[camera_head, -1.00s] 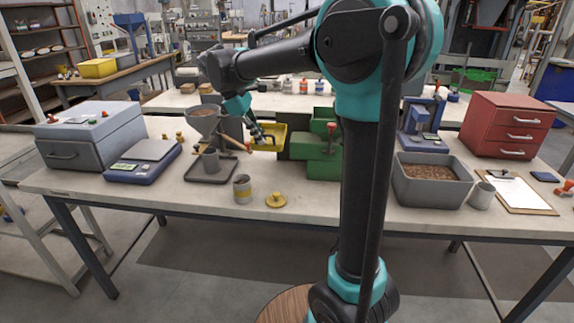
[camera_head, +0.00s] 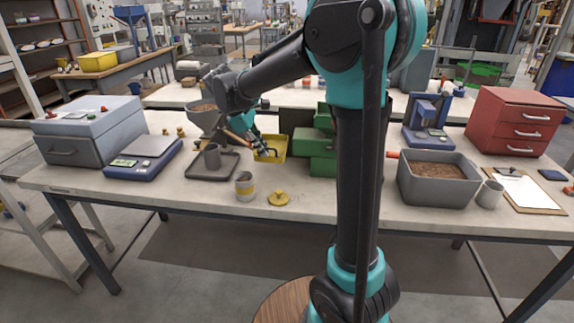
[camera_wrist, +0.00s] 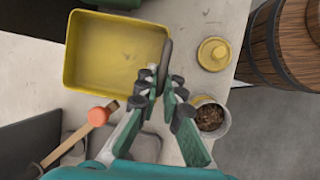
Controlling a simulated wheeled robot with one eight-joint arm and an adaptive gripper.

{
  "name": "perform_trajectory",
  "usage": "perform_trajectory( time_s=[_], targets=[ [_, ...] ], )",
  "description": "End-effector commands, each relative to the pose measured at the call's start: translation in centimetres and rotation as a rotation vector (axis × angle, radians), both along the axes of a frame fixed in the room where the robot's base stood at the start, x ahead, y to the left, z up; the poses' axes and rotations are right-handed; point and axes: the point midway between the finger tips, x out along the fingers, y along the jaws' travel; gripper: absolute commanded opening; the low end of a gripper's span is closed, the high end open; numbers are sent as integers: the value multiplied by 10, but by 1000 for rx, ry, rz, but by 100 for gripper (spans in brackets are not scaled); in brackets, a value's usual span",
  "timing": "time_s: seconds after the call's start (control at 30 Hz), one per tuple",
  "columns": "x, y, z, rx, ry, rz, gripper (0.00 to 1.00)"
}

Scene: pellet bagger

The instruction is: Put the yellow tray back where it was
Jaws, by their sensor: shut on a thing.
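The yellow tray (camera_head: 273,156) is beside the green machine (camera_head: 322,150) on the long bench in the head view. It looks empty and level. I cannot tell whether its underside touches the bench. In the wrist view the yellow tray (camera_wrist: 112,55) fills the upper left. My gripper (camera_wrist: 166,90) is shut on the tray's wall near its lower right corner, one finger on each side. My gripper (camera_head: 264,150) also shows over the tray's near side in the head view.
A wooden-handled hammer (camera_wrist: 75,135) lies close to the tray's lower left side. A banded cup (camera_head: 245,187) and a yellow lid (camera_head: 279,198) stand in front of it. A wooden barrel (camera_wrist: 290,45) is past the bench edge.

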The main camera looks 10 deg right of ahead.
Motion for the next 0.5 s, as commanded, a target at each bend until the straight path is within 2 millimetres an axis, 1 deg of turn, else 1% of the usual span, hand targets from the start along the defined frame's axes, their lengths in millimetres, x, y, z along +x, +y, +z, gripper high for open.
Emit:
perform_trajectory(
  time_s=[0.03,0.1,0.3,0.4,0.5],
  targets=[
    [0,0,-13,0,0,0,0],
    [0,0,-28,0,0,0,0],
    [0,0,-70,0,0,0,0],
    [2,-22,-67,0,-1,-4,0],
    [4,-36,-67,0,1,-4,0]
  ],
)
